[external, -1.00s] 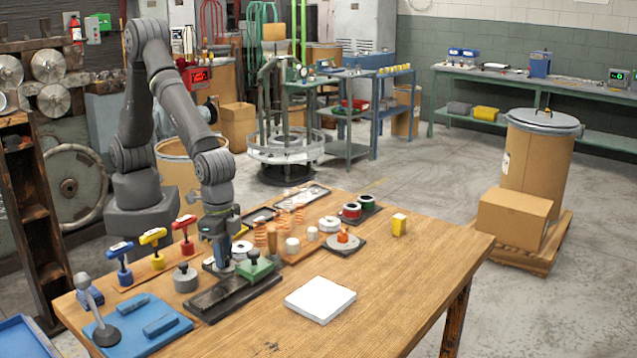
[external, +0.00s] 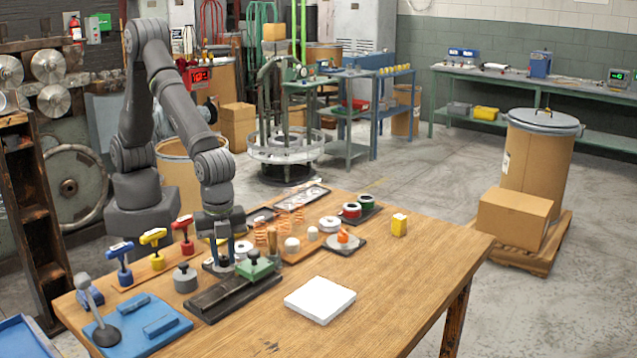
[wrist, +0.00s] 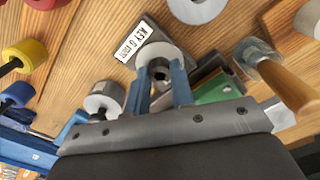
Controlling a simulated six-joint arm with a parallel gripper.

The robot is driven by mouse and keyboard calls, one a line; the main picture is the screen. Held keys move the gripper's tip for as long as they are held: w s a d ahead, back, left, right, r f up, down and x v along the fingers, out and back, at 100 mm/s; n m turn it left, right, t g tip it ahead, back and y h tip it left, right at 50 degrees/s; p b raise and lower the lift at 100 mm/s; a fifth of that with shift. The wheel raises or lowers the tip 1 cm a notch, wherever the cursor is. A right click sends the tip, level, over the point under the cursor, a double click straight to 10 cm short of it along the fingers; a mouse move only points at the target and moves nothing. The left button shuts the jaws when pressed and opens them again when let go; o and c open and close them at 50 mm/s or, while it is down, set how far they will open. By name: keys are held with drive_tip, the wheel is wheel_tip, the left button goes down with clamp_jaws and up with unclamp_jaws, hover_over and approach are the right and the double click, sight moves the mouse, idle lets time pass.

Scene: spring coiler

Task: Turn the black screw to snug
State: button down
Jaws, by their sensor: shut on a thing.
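The black screw (wrist: 160,73) stands upright between the two blue fingers of my gripper (wrist: 160,82) in the wrist view. My gripper is shut on the screw's dark head. Beneath it is a pale round collar on a dark plate (wrist: 136,58) with a white label. In the external view my gripper (external: 223,252) points straight down at the plate (external: 210,267). There the fingers mostly hide the screw, and I cannot tell how tight it is.
Close by are a green block (external: 257,266) with a black knob on a dark rail, a grey knobbed weight (external: 185,278) and copper springs (external: 272,238). Red, yellow and blue T-handled tools (external: 152,238) stand to the left. The table's front right is clear around a white pad (external: 320,299).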

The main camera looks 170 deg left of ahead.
sight(224, 264)
drive_tip(key=m, duration=0.5)
drive_tip(key=shift+m, duration=0.4)
idle(0.4)
drive_tip(key=c, duration=1.2)
unclamp_jaws()
drive_tip(key=shift+c, duration=0.2)
wheel_tip(224, 264, up, 18)
drive_tip(key=shift+f, duration=0.25)
drive_tip(key=shift+f, duration=0.1)
wheel_tip(224, 264, down, 17)
drive_tip(key=shift+f, duration=0.2)
drive_tip(key=shift+r, duration=0.1)
